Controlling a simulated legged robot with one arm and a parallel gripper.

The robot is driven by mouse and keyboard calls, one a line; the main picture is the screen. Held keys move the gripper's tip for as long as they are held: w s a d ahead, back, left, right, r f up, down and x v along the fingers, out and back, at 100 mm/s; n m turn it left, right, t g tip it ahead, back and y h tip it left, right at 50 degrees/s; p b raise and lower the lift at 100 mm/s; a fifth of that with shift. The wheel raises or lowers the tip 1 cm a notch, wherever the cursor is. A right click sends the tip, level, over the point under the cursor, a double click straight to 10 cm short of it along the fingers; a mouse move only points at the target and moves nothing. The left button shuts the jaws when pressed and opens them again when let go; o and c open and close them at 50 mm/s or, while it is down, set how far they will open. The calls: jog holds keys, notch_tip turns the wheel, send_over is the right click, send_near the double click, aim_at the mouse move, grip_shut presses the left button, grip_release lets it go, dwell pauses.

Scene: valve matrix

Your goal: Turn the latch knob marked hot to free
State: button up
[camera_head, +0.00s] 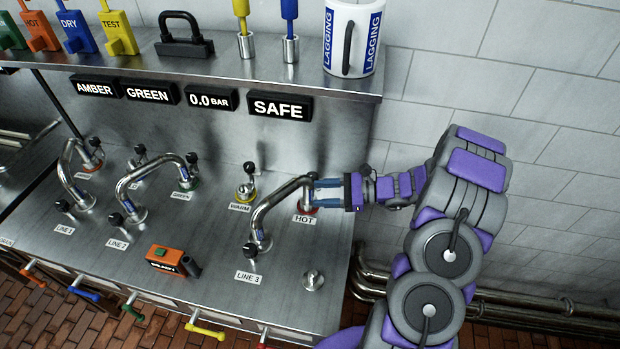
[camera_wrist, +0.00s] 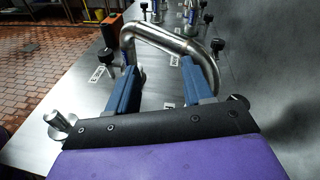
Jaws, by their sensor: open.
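The HOT label (camera_head: 304,218) lies on the steel bench at the right end of the LINE 3 pipe (camera_head: 272,212), by a red-ringed socket (camera_head: 308,208). My gripper (camera_head: 314,190) is at this pipe end, pointing left. In the wrist view its two blue fingers (camera_wrist: 160,80) are spread apart. The pipe (camera_wrist: 160,36) arches in front of them, its right end coming down by the right finger. A black knob (camera_wrist: 217,45) shows beside the pipe's right bend; I cannot tell whether it is the hot latch knob.
A LINE 3 knob (camera_head: 250,250) is at the pipe's near end. The WARM fitting (camera_head: 246,192) stands left of the gripper. An orange box (camera_head: 172,260) and a silver knob (camera_head: 313,280) are on the bench. A shelf (camera_head: 240,78) with a white mug (camera_head: 352,38) overhangs behind.

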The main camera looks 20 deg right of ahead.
aim_at(313, 177)
jog(key=w+d+f+m+t+h, duration=0.1)
jog(key=d+f+m+t+h, duration=0.2)
jog(key=d+f+m+t, duration=0.65)
jog(key=w+a+g+b, duration=0.1)
jog(key=w+a, duration=0.1)
jog(key=w, duration=0.2)
jog(key=w+a+n+g, duration=0.1)
jog(key=w+a, duration=0.1)
jog(key=w, duration=0.2)
jog(key=w+a+n+g+b, duration=0.1)
jog(key=w+a, duration=0.1)
jog(key=w, duration=0.2)
jog(key=shift+w+a+f+n+b, duration=0.1)
jog(key=shift+w+a+n+b, duration=0.05)
jog(key=shift+w+n+b, duration=0.15)
jog(key=shift+w+a, duration=0.25)
jog(key=shift+w, duration=0.3)
